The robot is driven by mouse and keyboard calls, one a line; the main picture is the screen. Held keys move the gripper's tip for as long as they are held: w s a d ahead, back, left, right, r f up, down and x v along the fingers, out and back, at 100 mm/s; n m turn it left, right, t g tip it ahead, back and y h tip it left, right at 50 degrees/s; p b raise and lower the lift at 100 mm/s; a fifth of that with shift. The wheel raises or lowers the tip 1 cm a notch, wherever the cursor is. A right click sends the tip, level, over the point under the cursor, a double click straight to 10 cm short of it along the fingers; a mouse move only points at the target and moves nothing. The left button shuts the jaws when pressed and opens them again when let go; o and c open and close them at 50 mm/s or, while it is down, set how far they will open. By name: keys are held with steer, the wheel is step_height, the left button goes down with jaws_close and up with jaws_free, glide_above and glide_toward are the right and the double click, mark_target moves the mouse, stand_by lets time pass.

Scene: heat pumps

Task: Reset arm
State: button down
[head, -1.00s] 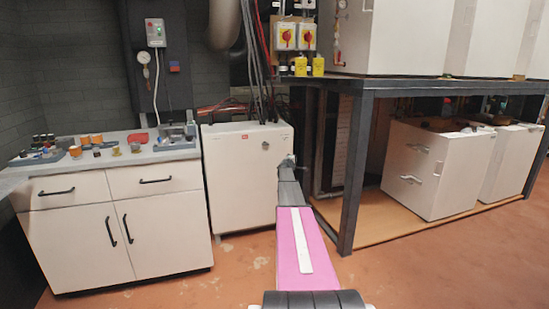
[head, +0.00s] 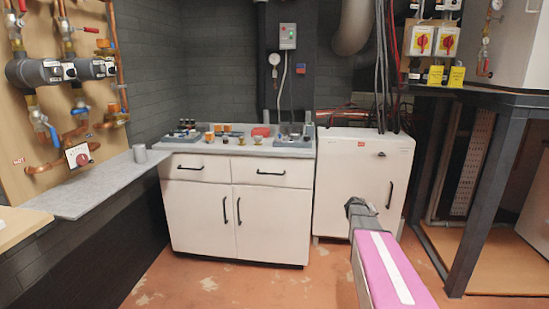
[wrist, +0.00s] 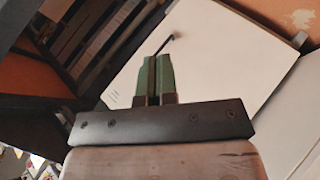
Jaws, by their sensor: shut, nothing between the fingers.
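My gripper (wrist: 153,80) shows in the wrist view with its two green fingers together and nothing between them. Beyond the fingertips is the white cabinet (wrist: 215,50) with a dark handle, seen tilted; I cannot tell the exact distance. In the head view my arm, with a pink link, reaches forward at the lower right, in front of the white cabinet (head: 345,165). The fingers themselves cannot be made out in the head view.
A counter unit (head: 240,215) with small parts on top stands left of the white cabinet. A grey shelf (head: 95,185) juts from the left wall by a pipe panel (head: 60,120). A dark metal frame (head: 487,200) stands at right. The floor (head: 210,285) in front is clear.

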steer(key=s+a+f+g+y, duration=0.1)
steer(key=s+a+y, duration=0.3)
steer(key=s+a, duration=1)
steer(key=s+a+f+g+y, duration=0.2)
steer(key=s+a+g+y, duration=0.2)
steer(key=s+a, duration=1)
steer(key=shift+s+f+y, duration=0.25)
steer(key=shift+y, duration=0.45)
steer(key=c, duration=1.8)
jaws_free()
